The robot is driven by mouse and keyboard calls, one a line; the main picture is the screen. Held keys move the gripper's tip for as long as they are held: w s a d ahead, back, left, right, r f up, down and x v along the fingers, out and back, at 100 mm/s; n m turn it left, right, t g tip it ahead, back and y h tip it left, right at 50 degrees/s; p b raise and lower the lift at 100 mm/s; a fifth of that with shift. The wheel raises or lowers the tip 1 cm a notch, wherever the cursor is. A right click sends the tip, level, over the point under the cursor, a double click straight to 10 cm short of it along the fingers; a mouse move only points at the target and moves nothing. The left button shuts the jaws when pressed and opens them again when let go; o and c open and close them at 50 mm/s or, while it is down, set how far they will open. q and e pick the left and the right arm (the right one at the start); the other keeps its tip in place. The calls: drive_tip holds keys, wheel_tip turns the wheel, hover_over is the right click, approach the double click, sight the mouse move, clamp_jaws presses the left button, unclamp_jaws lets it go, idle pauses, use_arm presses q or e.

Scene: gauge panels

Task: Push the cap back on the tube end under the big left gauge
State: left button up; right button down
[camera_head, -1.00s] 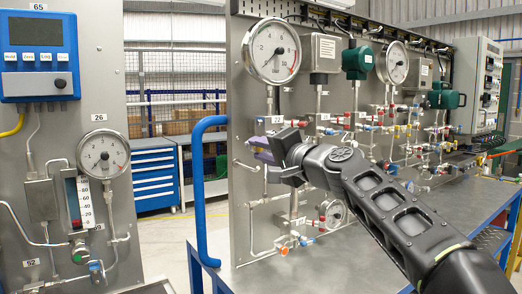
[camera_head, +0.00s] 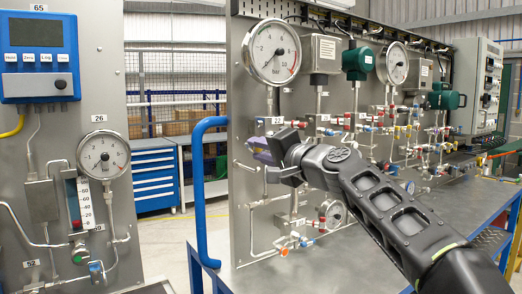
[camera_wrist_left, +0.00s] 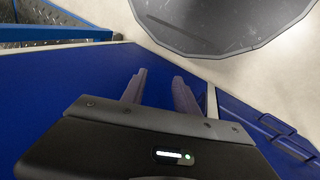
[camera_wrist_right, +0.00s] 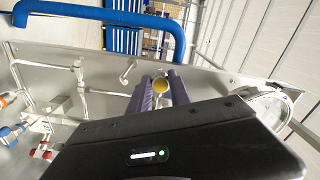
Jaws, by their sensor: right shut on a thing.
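The big left gauge (camera_head: 271,52) is a round white dial high on the grey panel, with a thin metal tube running down from it. My right gripper (camera_head: 259,150) is in front of the panel below this gauge, its purple fingers mostly hidden behind my wrist. In the right wrist view, the fingers are shut on a yellow cap (camera_wrist_right: 160,84) at their tips. Bent metal tubing (camera_wrist_right: 127,72) shows beside the fingers; I cannot tell whether the cap touches a tube end. My left gripper (camera_wrist_left: 160,88) is open and empty, seen only in the left wrist view.
A blue tubular handle (camera_head: 198,190) stands at the panel's left edge. Valves and fittings (camera_head: 290,240) sit low on the panel, near my right arm. A separate panel (camera_head: 125,75) with a smaller gauge stands at the left. The grey bench top (camera_head: 345,250) is clear in front.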

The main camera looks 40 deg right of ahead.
drive_tip(key=shift+w, duration=0.3)
drive_tip(key=c, duration=1.1)
unclamp_jaws()
drive_tip(key=shift+s, duration=0.15)
drive_tip(key=shift+s, duration=0.3)
drive_tip(key=s+b, duration=0.2)
drive_tip(key=s, duration=0.5)
